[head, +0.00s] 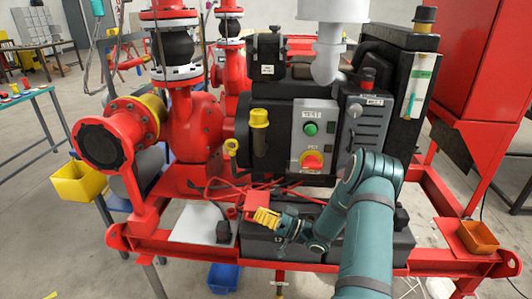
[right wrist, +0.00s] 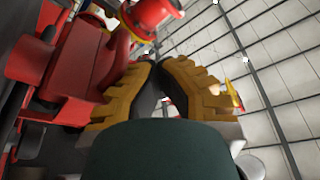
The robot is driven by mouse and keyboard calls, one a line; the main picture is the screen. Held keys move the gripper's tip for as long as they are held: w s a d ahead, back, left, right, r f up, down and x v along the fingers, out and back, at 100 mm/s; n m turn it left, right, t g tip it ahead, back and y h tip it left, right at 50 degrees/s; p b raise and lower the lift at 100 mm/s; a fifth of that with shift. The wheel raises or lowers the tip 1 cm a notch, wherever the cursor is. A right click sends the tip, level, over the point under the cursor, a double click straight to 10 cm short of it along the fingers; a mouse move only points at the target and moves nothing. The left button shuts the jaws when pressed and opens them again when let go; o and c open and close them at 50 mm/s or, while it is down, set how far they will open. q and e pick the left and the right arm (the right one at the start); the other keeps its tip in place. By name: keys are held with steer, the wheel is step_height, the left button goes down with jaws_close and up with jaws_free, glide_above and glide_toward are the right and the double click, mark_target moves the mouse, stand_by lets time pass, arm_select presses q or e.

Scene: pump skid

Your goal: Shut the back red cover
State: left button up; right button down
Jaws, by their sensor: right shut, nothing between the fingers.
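A small red cover (head: 257,203) stands raised at the back left of the black battery box (head: 262,243), low on the skid. My right gripper (head: 264,217) is right in front of it in the head view, with its yellow fingers shut and empty. I cannot tell whether the fingers touch the cover. The fingers hide part of it. In the right wrist view the shut gripper (right wrist: 158,65) fills the middle, with blurred red parts beyond it. I cannot pick out the cover there for sure. My left gripper is not in view.
Red cables (head: 222,187) run behind the battery box. The control panel (head: 312,138) stands above, and the red pump (head: 190,130) is to the left. A red frame rail (head: 440,262) runs along the front. A white plate (head: 200,223) lies left of the battery.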

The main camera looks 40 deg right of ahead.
steer(key=shift+s+a+f, duration=0.15)
steer(key=shift+f, duration=0.25)
steer(key=shift+s+a+f, duration=0.1)
steer(key=shift+f, duration=0.3)
steer(key=r+v, duration=0.1)
steer(key=v, duration=1)
steer(key=shift+s+d, duration=0.25)
steer(key=shift+d, duration=0.2)
steer(key=shift+r, duration=0.15)
